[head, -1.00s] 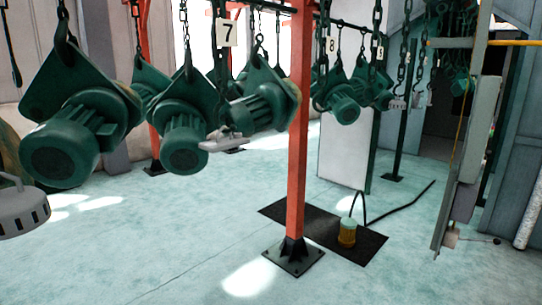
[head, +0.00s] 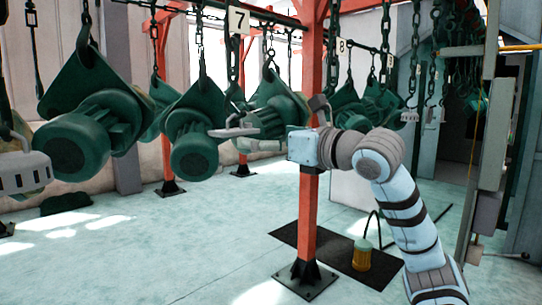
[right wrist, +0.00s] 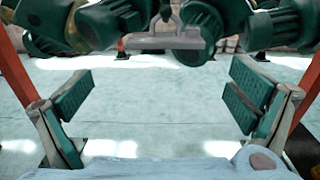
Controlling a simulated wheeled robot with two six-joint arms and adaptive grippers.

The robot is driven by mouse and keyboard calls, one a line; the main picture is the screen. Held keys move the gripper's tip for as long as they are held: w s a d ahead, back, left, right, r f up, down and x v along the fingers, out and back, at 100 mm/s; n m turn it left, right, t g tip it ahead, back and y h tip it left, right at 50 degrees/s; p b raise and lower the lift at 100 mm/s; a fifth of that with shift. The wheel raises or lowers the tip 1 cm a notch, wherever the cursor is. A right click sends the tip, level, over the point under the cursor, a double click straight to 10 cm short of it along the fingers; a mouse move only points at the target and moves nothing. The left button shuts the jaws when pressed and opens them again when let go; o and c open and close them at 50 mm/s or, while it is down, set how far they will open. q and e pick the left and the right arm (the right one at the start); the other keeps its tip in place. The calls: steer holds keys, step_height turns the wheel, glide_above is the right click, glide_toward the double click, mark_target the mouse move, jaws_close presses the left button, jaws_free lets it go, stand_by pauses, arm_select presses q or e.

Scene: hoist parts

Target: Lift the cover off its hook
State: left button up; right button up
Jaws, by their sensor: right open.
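In the right wrist view the cover (right wrist: 165,40) is a flat grey plate with a raised bracket, at top centre. Its hook is not clear. My right gripper (right wrist: 162,88) is open and empty, its pads spread wide left and right. The cover shows beyond and above the gap, apart from the pads. In the head view my right arm reaches in from the right, and its fingers are partly hidden. My left gripper is not in view.
Green motors (head: 196,140) hang on chains around the cover. A slotted grey part (head: 22,173) hangs at far left. The red post (head: 308,215) stands close to my right wrist. A yellow lamp-like object (head: 362,255) sits on a dark mat. The floor at front left is clear.

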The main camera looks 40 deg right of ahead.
mark_target(242, 132)
steer(key=w+p, duration=0.2)
steer(key=w, duration=0.1)
steer(key=w+p, duration=0.3)
steer(key=w, duration=0.1)
steer(key=w+p, duration=0.3)
steer(key=shift+w+d+r, duration=0.15)
steer(key=shift+d+r, duration=0.25)
steer(key=shift+w+f+p, duration=0.2)
steer(key=shift+w+p, duration=0.1)
steer(key=shift+w, duration=0.15)
steer(key=shift+c, duration=0.4)
steer(key=c, duration=1.1)
steer(key=shift+c, duration=0.2)
